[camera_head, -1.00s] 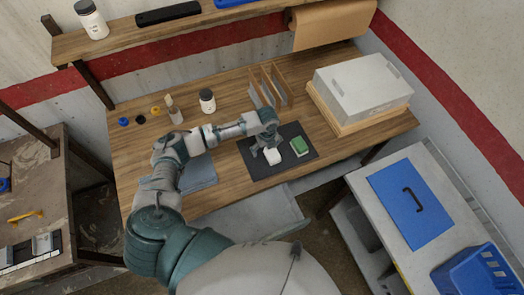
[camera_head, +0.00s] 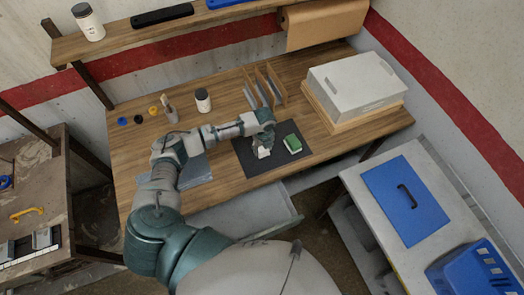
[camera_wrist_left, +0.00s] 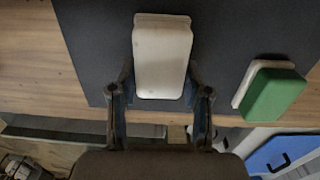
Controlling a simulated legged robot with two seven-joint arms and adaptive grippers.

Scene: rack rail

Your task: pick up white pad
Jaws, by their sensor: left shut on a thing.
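The white pad (camera_head: 264,153) is at my left gripper (camera_head: 263,144), over the dark mat (camera_head: 249,162) on the wooden workbench. The gripper hides part of it in the head view. In the left wrist view, the pad (camera_wrist_left: 162,60) is a rounded white block between the fingers of my left gripper (camera_wrist_left: 160,88). The fingers are shut on its near end, one on each side. I cannot tell whether the pad is clear of the mat. My right gripper is not in view.
A green-topped pad with a white base (camera_head: 292,143) lies on the mat just right of the gripper. Upright wooden dividers (camera_head: 266,87) stand behind the mat. A grey box (camera_head: 355,85) stands at the right.

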